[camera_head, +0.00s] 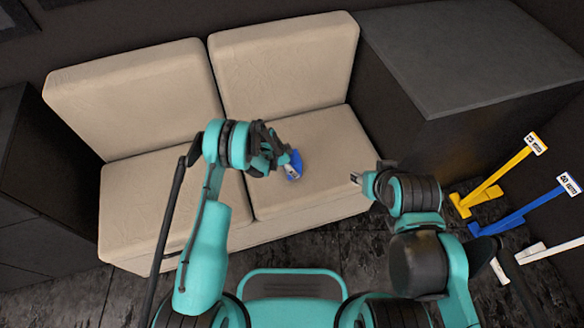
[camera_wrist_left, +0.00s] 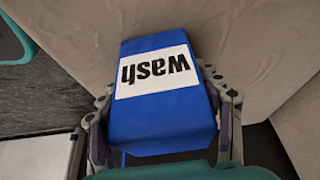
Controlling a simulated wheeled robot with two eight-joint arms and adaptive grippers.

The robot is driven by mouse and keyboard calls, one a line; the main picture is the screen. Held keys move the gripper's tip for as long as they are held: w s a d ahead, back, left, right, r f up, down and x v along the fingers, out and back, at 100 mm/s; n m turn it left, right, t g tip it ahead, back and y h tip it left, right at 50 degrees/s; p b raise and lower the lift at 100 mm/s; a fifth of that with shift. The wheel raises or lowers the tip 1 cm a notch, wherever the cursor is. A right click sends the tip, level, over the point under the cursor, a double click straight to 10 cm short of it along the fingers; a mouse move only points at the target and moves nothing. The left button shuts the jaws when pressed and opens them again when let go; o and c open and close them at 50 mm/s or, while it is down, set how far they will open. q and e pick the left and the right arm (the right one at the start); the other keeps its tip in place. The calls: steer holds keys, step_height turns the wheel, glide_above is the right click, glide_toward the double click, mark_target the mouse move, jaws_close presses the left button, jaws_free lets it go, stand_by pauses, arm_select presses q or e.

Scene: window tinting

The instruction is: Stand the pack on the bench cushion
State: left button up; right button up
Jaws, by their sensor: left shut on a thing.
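The pack is a blue box with a white "wash" label. In the head view the pack (camera_head: 295,164) is at the tip of my left gripper (camera_head: 284,160), over the right seat cushion of the beige bench. In the left wrist view the pack (camera_wrist_left: 165,118) sits between both fingers of my left gripper (camera_wrist_left: 166,125), and its label reads upside down. The bench cushion (camera_head: 325,150) is partly hidden by my arm. I cannot tell whether the pack touches the cushion. My right gripper (camera_head: 356,180) is near the bench's front right edge; its fingers are too small to read.
Beige backrests (camera_head: 285,62) stand behind the seats. A dark cabinet (camera_head: 470,55) stands to the right of the bench. Yellow (camera_head: 495,180) and blue (camera_head: 525,212) long-handled tools and a white one are on the right. The left seat cushion (camera_head: 150,195) has free room.

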arm_select(q)
steer(key=shift+r, duration=0.1)
steer(key=o, duration=1.3)
steer(key=s+a+r+n+t+y+p, duration=0.1)
steer(key=s+a+r+n, duration=0.2)
steer(key=r, duration=1)
steer(key=s+a+r+n+t+p, duration=0.15)
steer(key=a+r, duration=0.25)
steer(key=r, duration=0.8)
steer(key=s+a+r+n+y+p, duration=0.1)
steer(key=s+a+r+n+p, duration=0.2)
steer(key=r, duration=1)
steer(key=s+a+r+n+t, duration=0.1)
steer(key=s+a+r+n, duration=0.1)
steer(key=s, duration=0.5)
steer(key=s+a+r+n+t+y, duration=0.1)
steer(key=s+a+r+n, duration=0.1)
steer(key=s, duration=0.4)
steer(key=s+a+r+n+t+y+b, duration=0.1)
steer(key=s+a+r+n, duration=0.2)
steer(key=s, duration=0.4)
steer(key=shift+s+a+r, duration=0.15)
steer(key=shift+s+r, duration=0.15)
steer(key=shift+s, duration=0.05)
